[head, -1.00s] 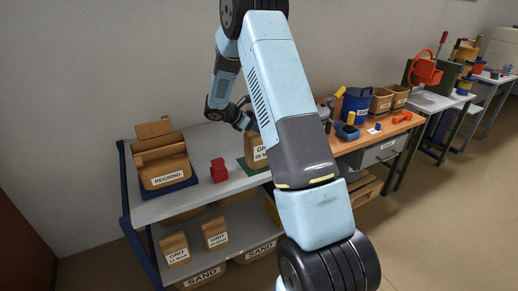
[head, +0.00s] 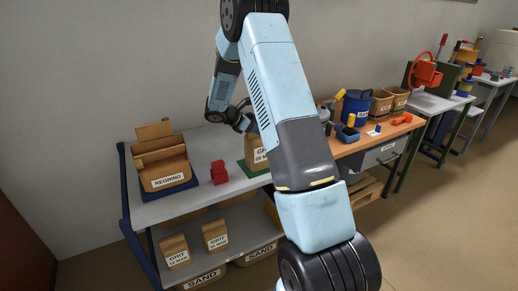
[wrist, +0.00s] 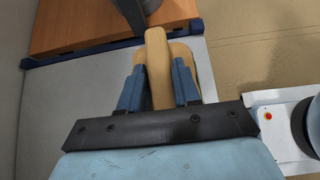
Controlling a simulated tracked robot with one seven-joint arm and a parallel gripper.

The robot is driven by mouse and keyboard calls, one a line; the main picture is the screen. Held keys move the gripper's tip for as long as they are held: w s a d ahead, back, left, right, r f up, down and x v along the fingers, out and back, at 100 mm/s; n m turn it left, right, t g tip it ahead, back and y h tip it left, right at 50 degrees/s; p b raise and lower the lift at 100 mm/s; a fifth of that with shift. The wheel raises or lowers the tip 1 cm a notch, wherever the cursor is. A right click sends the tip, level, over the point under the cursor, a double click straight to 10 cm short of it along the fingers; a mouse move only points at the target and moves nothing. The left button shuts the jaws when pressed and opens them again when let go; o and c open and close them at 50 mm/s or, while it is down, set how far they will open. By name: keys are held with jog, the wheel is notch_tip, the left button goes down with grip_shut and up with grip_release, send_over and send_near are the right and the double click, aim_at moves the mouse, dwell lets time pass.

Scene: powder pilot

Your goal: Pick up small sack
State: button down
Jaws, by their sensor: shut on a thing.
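The small tan sack (head: 257,152) labelled GRIT stands on a green mat (head: 246,168) on the grey shelf top, partly hidden behind my arm in the head view. In the wrist view my gripper (wrist: 160,72) is shut on the sack (wrist: 158,58), with a blue finger on each side of its narrow top fold. The wider body of the sack shows beyond the fingers. In the head view my gripper's fingers are mostly hidden by my arm. I cannot tell whether the sack's base touches the mat.
A REGRIND container (head: 166,172) and red blocks (head: 218,172) stand left on the shelf top. More GRIT sacks (head: 174,249) and SAND bins (head: 202,279) are below. An orange-topped bench (head: 375,136) with a blue canister (head: 355,106) adjoins on the right.

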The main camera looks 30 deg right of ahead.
jog(key=shift+r, duration=0.1)
jog(key=shift+r, duration=0.5)
notch_tip(320, 180, up, 2)
jog(key=shift+r, duration=0.1)
jog(key=s+a+r, duration=0.3)
jog(key=s+r, duration=0.6)
jog(key=s, duration=0.4)
jog(key=shift+s+r, duration=0.35)
